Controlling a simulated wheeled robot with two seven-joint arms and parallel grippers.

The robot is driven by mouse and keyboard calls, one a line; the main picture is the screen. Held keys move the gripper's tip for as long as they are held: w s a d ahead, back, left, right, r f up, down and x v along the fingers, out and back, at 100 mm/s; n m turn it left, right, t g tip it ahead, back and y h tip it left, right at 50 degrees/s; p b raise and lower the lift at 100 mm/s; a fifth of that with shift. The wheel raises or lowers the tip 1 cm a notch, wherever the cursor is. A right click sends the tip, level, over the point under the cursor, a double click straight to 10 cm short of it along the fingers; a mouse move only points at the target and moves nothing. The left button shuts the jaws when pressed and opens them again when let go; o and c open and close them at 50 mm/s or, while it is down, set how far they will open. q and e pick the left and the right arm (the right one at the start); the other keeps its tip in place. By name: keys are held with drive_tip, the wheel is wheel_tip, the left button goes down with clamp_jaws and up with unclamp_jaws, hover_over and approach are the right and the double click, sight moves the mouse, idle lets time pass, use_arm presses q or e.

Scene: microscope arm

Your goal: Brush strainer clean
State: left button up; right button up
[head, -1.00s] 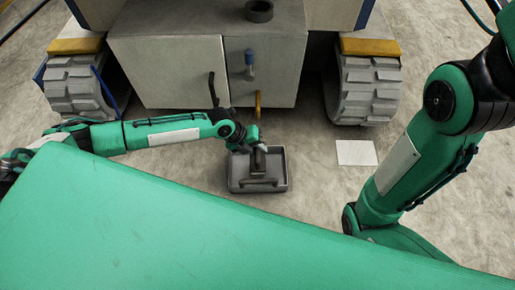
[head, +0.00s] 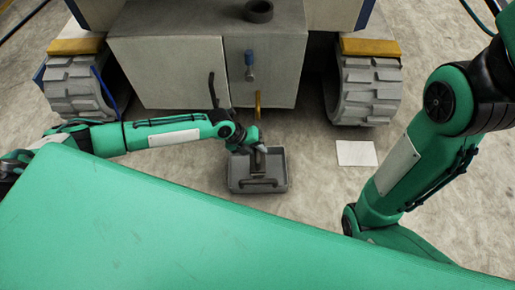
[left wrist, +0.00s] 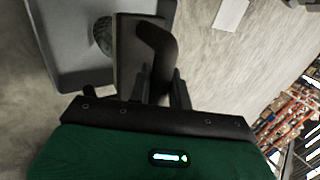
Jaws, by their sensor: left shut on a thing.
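My left gripper (head: 261,149) is over the grey tray (head: 233,176) on the floor. In the left wrist view the gripper (left wrist: 160,88) is shut on a dark flat block with a curved handle (left wrist: 134,45), which looks like the brush. A small round, dark, mesh-like disc (left wrist: 103,35), which looks like the strainer, shows in the tray (left wrist: 62,40) and is partly hidden behind the block. I cannot tell whether the block touches the disc. My right arm is at the right of the head view, but its gripper is out of sight.
A large vehicle with a grey box (head: 170,75) and treaded wheels (head: 368,92) stands behind the tray. A white sheet (head: 356,153) lies to the right on otherwise bare floor.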

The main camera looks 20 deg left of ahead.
use_arm(q)
drive_tip(key=shift+f, duration=0.2)
drive_tip(key=shift+s+d, duration=0.1)
drive_tip(key=shift+s, duration=0.05)
idle(0.3)
drive_tip(key=shift+s+d+p, duration=0.2)
drive_tip(key=shift+s+p, duration=0.15)
drive_tip(key=shift+s, duration=0.25)
drive_tip(key=shift+w, duration=0.1)
drive_tip(key=shift+w+a+b, duration=0.3)
drive_tip(key=shift+w+b, duration=0.2)
drive_tip(key=shift+w, duration=0.2)
drive_tip(key=shift+w+a+b, duration=0.25)
drive_tip(key=shift+w+b, duration=0.25)
drive_tip(key=shift+w, duration=0.15)
drive_tip(key=shift+s+d+r+p, duration=0.1)
drive_tip(key=shift+s+d+p, duration=0.15)
drive_tip(key=shift+s+p, duration=0.3)
drive_tip(key=shift+s+d+p, duration=0.3)
drive_tip(key=shift+s+p, duration=0.1)
drive_tip(key=shift+s, duration=0.5)
